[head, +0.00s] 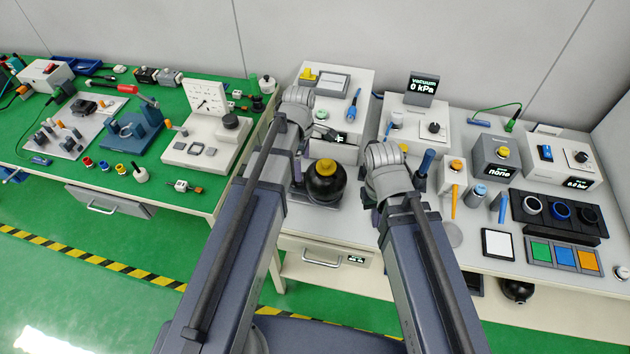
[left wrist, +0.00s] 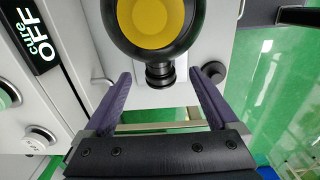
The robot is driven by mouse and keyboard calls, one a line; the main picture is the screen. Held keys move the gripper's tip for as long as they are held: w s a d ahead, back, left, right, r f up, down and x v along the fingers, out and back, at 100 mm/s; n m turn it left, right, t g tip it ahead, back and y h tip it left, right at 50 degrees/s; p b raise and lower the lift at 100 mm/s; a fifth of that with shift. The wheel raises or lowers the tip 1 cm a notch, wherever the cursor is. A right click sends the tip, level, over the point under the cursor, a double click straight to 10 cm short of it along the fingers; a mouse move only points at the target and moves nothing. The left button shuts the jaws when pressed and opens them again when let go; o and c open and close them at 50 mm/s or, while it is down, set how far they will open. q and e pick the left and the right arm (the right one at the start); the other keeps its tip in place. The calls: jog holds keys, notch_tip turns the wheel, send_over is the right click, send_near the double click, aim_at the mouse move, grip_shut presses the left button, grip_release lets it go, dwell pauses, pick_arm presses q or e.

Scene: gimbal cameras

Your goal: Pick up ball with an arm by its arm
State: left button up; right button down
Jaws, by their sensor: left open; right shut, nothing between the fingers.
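The ball (head: 325,184) is black with a yellow round top and stands on a grey plate on the white bench, between my two arms. In the left wrist view the ball (left wrist: 118,34) fills the upper middle, and its short black ribbed arm (left wrist: 160,76) points toward my left gripper. My left gripper (left wrist: 160,74) is open, with one purple finger on each side of the arm and a gap to both. In the head view its fingers (head: 300,166) are partly hidden by my own wrist. My right gripper (head: 420,184) is shut and empty, right of the ball.
A white box with a "cure OFF" display (left wrist: 38,35) stands close to the left finger side. A vacuum gauge (head: 423,88), an orange-handled tool (head: 455,190) and a dark ring holder (head: 560,226) are further right. A green bench (head: 60,185) lies left.

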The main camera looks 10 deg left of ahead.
aim_at(305, 174)
pick_arm(q)
notch_tip(305, 174, down, 2)
jog(key=shift+b, duration=0.7)
jog(key=f+b, duration=0.5)
jog(key=shift+w+d+f, duration=0.1)
jog(key=shift+d, duration=0.15)
pick_arm(e)
notch_tip(305, 174, down, 7)
jog(key=shift+f, duration=0.15)
pick_arm(q)
grip_shut()
